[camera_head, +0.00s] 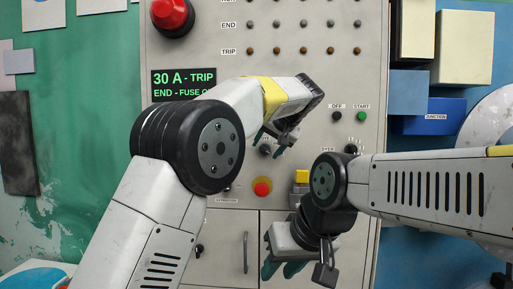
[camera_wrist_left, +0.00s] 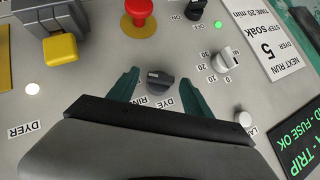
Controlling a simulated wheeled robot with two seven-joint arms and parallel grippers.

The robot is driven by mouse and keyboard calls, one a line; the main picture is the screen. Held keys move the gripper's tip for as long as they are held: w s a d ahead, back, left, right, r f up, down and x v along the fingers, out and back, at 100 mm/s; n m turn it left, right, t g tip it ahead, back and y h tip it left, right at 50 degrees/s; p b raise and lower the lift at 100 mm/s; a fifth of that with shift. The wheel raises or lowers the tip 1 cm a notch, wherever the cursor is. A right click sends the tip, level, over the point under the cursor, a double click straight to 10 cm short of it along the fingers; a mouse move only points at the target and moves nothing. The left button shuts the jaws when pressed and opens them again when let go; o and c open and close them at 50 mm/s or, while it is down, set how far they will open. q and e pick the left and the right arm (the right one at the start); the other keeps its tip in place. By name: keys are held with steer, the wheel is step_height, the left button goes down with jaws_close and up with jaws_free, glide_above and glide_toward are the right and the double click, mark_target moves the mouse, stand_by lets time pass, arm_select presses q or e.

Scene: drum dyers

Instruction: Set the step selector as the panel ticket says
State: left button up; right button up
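The step selector (camera_wrist_left: 153,88) is a dark knob with a small white mark, on the grey panel with the labels DYE and RIN beside it, partly cut off. My left gripper (camera_wrist_left: 159,84) is open, with one teal finger on each side of the knob. I cannot tell whether the fingers touch it. In the head view my left gripper (camera_head: 283,140) is at the middle of the panel. The ticket (camera_wrist_left: 268,40) reads NEXT RUN, DYER 5, STEP SOAK, TIME 20 min, upside down. My right gripper (camera_head: 282,268) hangs low before the cabinet doors, open and empty.
A grey timer knob (camera_wrist_left: 224,62) marked 0 to 30 sits close to the selector. A red button (camera_wrist_left: 139,8) and a yellow-handled switch (camera_wrist_left: 60,48) are also near. A display (camera_head: 184,85) reads 30 A - TRIP. A big red lamp (camera_head: 172,15) is above.

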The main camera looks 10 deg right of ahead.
arm_select(q)
steer(key=shift+r, duration=0.1)
steer(key=v, duration=0.7)
steer(key=shift+s+r, duration=0.2)
steer(key=shift+s, duration=0.1)
steer(key=s+a+f+g+h, duration=0.1)
steer(key=s+a+f, duration=0.1)
steer(key=a, duration=0.6)
steer(key=s+a+f+n+g, duration=0.1)
steer(key=a+f, duration=0.2)
steer(key=a, duration=0.5)
steer(key=s+a+f+g+h, duration=0.1)
steer(key=s+a+f+g, duration=0.1)
steer(key=a, duration=0.6)
steer(key=s+a+f+n, duration=0.1)
steer(key=s+a+f, duration=0.2)
steer(key=s+f, duration=0.2)
steer(key=s+a+f+n+h, duration=0.1)
steer(key=s+a+f, duration=0.3)
steer(key=s, duration=0.5)
steer(key=s+a+f+n+h, duration=0.1)
steer(key=s+a+f+n, duration=0.1)
steer(key=s+a+f, duration=0.2)
steer(key=s+f, duration=0.3)
steer(key=s, duration=0.1)
steer(key=shift+a+f, duration=0.15)
steer(key=shift+a, duration=0.05)
